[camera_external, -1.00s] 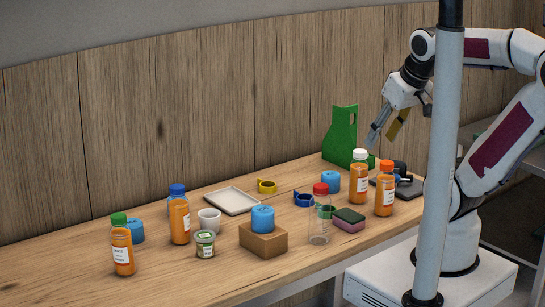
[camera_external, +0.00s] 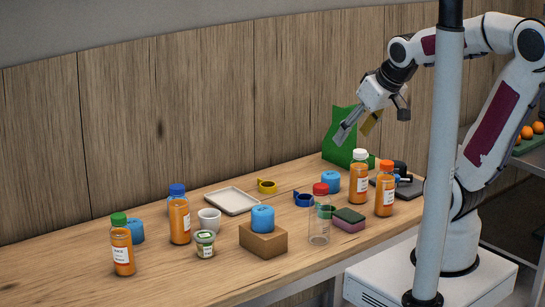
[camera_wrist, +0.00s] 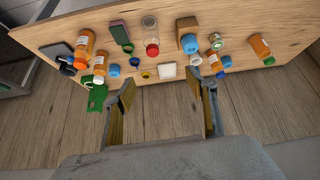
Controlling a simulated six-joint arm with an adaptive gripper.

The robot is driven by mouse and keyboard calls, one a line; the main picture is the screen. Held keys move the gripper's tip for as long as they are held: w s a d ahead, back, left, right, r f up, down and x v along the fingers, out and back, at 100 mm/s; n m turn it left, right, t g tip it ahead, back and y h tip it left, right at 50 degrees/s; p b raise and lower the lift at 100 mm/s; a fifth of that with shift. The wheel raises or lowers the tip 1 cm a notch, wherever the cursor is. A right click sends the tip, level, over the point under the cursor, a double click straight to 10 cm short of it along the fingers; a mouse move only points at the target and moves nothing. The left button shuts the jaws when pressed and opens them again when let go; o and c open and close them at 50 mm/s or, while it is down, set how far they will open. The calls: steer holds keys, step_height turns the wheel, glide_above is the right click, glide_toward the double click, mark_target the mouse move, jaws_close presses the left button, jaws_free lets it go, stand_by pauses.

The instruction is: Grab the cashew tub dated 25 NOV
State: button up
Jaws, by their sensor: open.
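One small tub (camera_external: 205,243) with a green-edged lid and a pale label stands on the table, front left of centre, beside a white cup. It also shows in the wrist view (camera_wrist: 216,40) near the table's far edge. Its label is too small to read, so I cannot tell its contents or date. My gripper (camera_external: 354,128) is open and empty, high above the back right of the table, well away from the tub. In the wrist view my gripper's fingers (camera_wrist: 160,92) are spread wide with nothing between them.
Near the tub are the white cup (camera_external: 209,221), a blue-capped bottle (camera_external: 179,220), a green-capped bottle (camera_external: 122,253) and a brown box (camera_external: 264,241) bearing a blue roll (camera_external: 263,218). A clear red-capped bottle (camera_external: 320,222) stands to the right. A green stand (camera_external: 340,138) is below my gripper.

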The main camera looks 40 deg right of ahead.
steer(key=w+a+f+n+t+y, duration=0.1)
steer(key=w+a+f, duration=0.35)
steer(key=w, duration=0.35)
steer(key=w+a+f+n+t+y, duration=0.1)
steer(key=w+a+f+n+t, duration=0.1)
steer(key=w+a+f, duration=0.5)
steer(key=w+a+f+n+t+y, duration=0.2)
steer(key=w+a+f+y, duration=0.2)
steer(key=a+f, duration=0.3)
steer(key=shift+a+f, duration=0.3)
steer(key=shift+a, duration=1.9)
steer(key=shift+f, duration=0.1)
glide_toward(211, 236)
steer(key=shift+x, duration=3.1)
